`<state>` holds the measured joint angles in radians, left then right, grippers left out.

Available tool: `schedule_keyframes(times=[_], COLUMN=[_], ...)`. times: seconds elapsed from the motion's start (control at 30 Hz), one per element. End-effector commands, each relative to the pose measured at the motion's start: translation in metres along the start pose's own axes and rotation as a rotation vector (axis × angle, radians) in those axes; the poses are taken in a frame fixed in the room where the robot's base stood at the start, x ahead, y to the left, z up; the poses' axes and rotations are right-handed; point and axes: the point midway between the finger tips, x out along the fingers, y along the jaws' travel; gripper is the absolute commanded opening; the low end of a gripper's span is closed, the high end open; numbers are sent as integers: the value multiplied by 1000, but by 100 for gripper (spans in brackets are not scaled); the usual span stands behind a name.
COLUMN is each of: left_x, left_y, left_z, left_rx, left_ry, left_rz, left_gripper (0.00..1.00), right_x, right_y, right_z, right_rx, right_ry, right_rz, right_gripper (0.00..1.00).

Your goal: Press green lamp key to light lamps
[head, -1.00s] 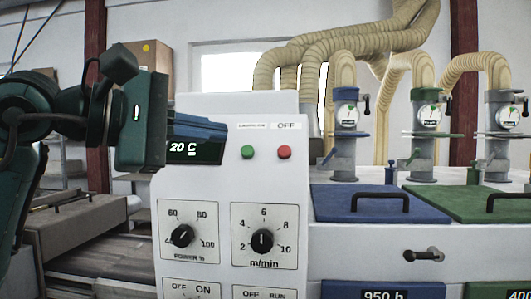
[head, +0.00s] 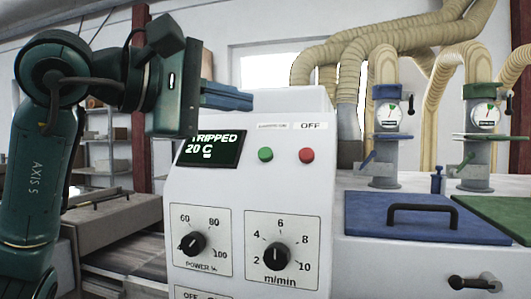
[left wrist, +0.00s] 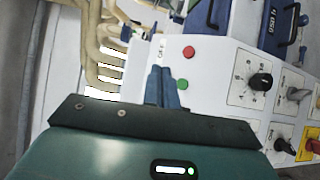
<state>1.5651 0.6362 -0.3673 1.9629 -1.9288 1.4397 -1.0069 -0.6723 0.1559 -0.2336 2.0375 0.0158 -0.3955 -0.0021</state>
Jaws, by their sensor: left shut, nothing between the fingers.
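The green lamp key (head: 265,155) is a round green button on the upper face of the white control panel (head: 180,215), left of a red button (head: 306,155). My right gripper is not in view.
A display (head: 212,149) reads "TRIPPED 20 C". Below it are a power knob (head: 192,243) and a speed knob (head: 277,256). To the right are a blue lid (head: 440,225) with a black handle, a green lid (head: 505,212) and ducted gauges.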

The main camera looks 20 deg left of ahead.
Motion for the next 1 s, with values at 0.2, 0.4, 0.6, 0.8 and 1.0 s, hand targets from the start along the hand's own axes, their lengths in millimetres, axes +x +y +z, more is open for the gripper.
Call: schedule_keyframes(times=[0.2, 0.4, 0.6, 0.8, 1.0], left_x=[14, 35, 51, 59, 61], left_y=[-13, -28, -38, -44, -44], left_z=[-10, -24, -37, -43, -44], left_rx=[-3, -5, -3, -1, -1], left_ry=[-2, -3, 0, 0, -1], left_rz=[-3, -3, -3, -1, 0], left_gripper=[0, 0, 0, 0, 0], right_x=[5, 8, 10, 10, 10], right_y=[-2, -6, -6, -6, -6], right_z=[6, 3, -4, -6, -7], right_rx=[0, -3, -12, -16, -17], right_ry=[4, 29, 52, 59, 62], right_rz=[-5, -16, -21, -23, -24], right_gripper=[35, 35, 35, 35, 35])
